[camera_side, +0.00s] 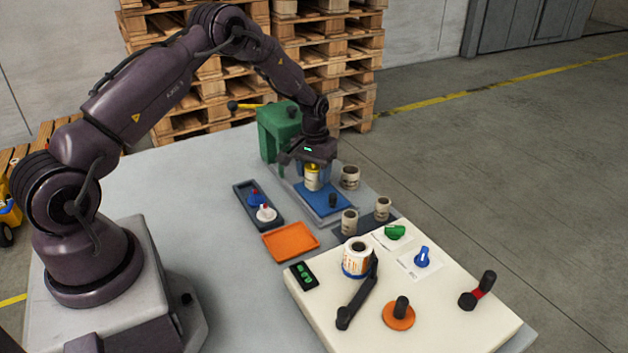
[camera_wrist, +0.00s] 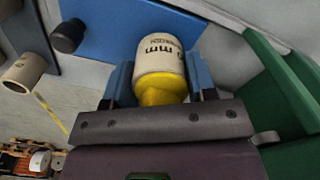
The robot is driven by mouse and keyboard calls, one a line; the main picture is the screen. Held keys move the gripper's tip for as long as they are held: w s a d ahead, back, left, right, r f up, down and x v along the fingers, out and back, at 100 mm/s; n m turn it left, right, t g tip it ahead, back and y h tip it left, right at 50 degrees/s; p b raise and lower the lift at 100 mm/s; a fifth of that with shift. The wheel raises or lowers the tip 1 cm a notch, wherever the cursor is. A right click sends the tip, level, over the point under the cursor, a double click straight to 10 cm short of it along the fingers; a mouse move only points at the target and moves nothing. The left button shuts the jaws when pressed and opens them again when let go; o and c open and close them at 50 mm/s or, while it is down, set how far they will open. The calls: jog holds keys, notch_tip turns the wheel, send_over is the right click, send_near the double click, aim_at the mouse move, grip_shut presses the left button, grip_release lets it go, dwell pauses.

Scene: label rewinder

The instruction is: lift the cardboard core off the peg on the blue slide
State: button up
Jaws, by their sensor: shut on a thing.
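The beige cardboard core (camera_side: 312,181) with a yellow top stands over the blue slide (camera_side: 322,201). In the wrist view the core (camera_wrist: 159,55) shows dark "mm" print, and its yellow end (camera_wrist: 162,91) faces the camera. My gripper (camera_side: 313,174) points down from above and is shut on the core. In the wrist view, the blue fingers of my gripper (camera_wrist: 160,76) lie on both sides of it. The slide (camera_wrist: 112,27) shows behind the core, with a black knob (camera_wrist: 68,36). The peg cannot be made out, and the core's lower end is hard to see.
A green press-like housing (camera_side: 273,132) stands close beside my gripper. Loose cores stand near: one right of the slide (camera_side: 349,177), two in front (camera_side: 349,222) (camera_side: 382,208). A dark tray (camera_side: 244,194) and an orange tray (camera_side: 290,241) lie left. A cream control panel (camera_side: 440,300) fills the front right.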

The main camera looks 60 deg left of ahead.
jog(key=shift+r, duration=2.15)
jog(key=shift+d, duration=0.1)
